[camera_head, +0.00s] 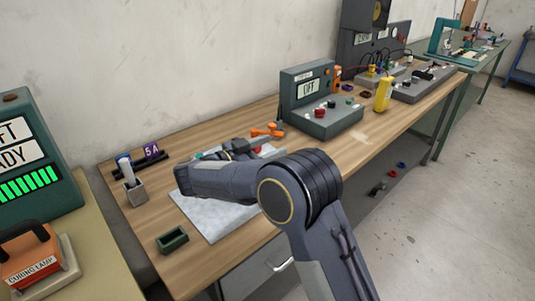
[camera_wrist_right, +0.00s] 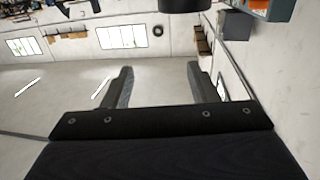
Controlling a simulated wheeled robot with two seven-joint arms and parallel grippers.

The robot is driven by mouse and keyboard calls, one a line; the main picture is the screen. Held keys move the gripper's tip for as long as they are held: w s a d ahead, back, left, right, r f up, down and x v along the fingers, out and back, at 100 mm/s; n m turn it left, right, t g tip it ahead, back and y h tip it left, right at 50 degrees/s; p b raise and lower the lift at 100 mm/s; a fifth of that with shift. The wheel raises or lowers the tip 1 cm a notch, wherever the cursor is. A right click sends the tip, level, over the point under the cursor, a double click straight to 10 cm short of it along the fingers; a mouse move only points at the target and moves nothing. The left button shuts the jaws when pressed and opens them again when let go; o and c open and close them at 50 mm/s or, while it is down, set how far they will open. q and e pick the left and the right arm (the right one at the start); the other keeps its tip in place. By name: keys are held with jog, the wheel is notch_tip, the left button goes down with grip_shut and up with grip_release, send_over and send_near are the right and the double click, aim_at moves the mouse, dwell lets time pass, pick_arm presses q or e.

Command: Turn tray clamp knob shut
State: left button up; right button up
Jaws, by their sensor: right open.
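My right arm comes in from the lower right and bends left over a pale grey plate (camera_head: 211,219) on the wooden bench. My right gripper (camera_head: 236,150) is a small dark shape behind the forearm, above the plate's far part. In the right wrist view its two fingers (camera_wrist_right: 160,69) stand wide apart with nothing between them. An orange piece (camera_head: 267,131) and a small red part (camera_head: 257,149) show just beyond the arm. I cannot tell which of them is the tray clamp knob. The forearm hides much of this area. My left gripper is not in view.
A teal-grey box reading OFF (camera_head: 308,87) stands behind on the bench. A dark round thing (camera_wrist_right: 185,5) is at the wrist view's top edge.

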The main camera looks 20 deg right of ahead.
jog(key=s+a+r, duration=0.1)
jog(key=s+r, duration=0.2)
jog(key=s, duration=0.2)
jog(key=s+a+r+b, duration=0.1)
jog(key=s+a+r, duration=0.1)
jog(key=s, duration=0.3)
jog(key=shift+s+r, duration=0.4)
jog(key=shift+r, duration=0.35)
jog(key=w+d+r+n+t+y+p, duration=0.1)
jog(key=w+d+r+n+t+y, duration=0.6)
jog(key=t+y, duration=0.5)
jog(key=s+f+n+g+y, duration=0.1)
jog(key=s+f+g+y, duration=0.2)
jog(key=s+f, duration=0.3)
jog(key=s+f+n+g+y+p, duration=0.1)
jog(key=s+f+g, duration=0.4)
jog(key=s, duration=1)
jog(key=s+f+n+g+y, duration=0.3)
jog(key=s+f+g+y, duration=0.1)
jog(key=s+f, duration=0.5)
jog(key=shift+s+f+y+p, duration=0.15)
jog(key=shift+s+y+p, duration=0.25)
jog(key=shift+s, duration=0.35)
